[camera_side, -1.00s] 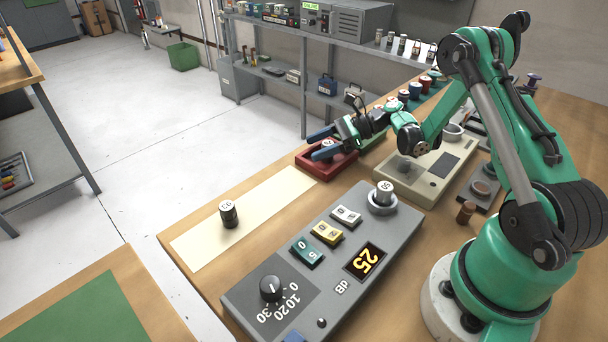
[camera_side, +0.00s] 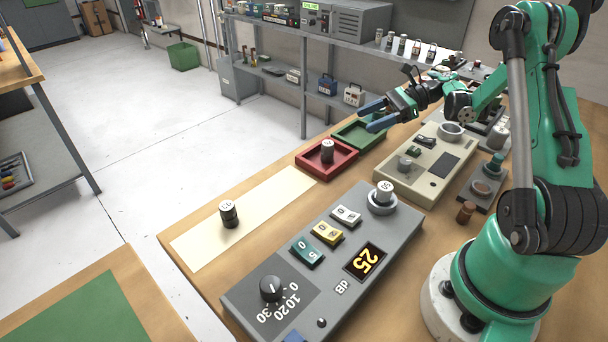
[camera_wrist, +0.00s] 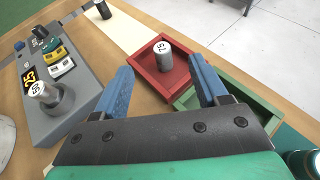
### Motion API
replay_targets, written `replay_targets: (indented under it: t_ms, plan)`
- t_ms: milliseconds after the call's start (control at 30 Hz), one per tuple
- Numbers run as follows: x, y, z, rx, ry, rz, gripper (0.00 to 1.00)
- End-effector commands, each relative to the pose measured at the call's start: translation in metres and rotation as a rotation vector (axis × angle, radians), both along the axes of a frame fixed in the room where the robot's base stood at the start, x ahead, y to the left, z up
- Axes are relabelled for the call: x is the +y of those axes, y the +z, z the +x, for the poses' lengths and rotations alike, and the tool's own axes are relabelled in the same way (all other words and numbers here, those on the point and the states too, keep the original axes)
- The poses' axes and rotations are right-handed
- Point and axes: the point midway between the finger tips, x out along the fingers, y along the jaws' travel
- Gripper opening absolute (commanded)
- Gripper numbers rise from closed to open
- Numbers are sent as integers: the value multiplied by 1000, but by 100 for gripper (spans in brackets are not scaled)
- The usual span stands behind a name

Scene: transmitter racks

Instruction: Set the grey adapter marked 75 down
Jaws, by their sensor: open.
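The grey adapter marked 75 (camera_wrist: 164,56) stands upright in the red tray (camera_wrist: 181,82), and its mark reads in the wrist view. In the side view the adapter (camera_side: 327,151) is in the same red tray (camera_side: 311,170). My gripper (camera_side: 371,115) is open and empty, above and behind the red tray, near the green tray (camera_side: 347,137). In the wrist view its blue fingers (camera_wrist: 160,88) are spread wide, with the adapter beyond them and not touched.
A grey box (camera_side: 320,262) with a 25 dB display holds an adapter marked 50 (camera_side: 385,190) in its socket. Another adapter (camera_side: 229,214) stands on the cream strip (camera_side: 262,205). A beige device (camera_side: 427,163) stands right of the trays.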

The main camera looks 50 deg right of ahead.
Motion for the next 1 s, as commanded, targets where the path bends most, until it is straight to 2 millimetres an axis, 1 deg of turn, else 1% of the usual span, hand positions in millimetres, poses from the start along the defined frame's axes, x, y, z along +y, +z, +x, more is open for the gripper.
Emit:
replay_targets:
  t_ms: [67,167,267,300,333,400,467,500,600,700,800,900,1000]
  plan:
    - [6,6,4,-8,21,-45,66]
    - [28,17,14,-36,87,-179,66]
    - [61,31,22,-91,205,-392,66]
    - [75,36,22,-122,264,-490,66]
    - [85,39,21,-147,311,-564,66]
    - [107,45,17,-213,432,-735,66]
    - [125,50,10,-278,543,-882,66]
    - [135,52,5,-325,621,-980,66]
    - [157,57,-12,-458,833,-1222,66]
    - [173,59,-28,-604,1050,-1448,66]
    - [183,60,-41,-738,1240,-1636,66]
    - [188,60,-48,-840,1379,-1770,66]
    - [191,60,-52,-903,1461,-1850,66]
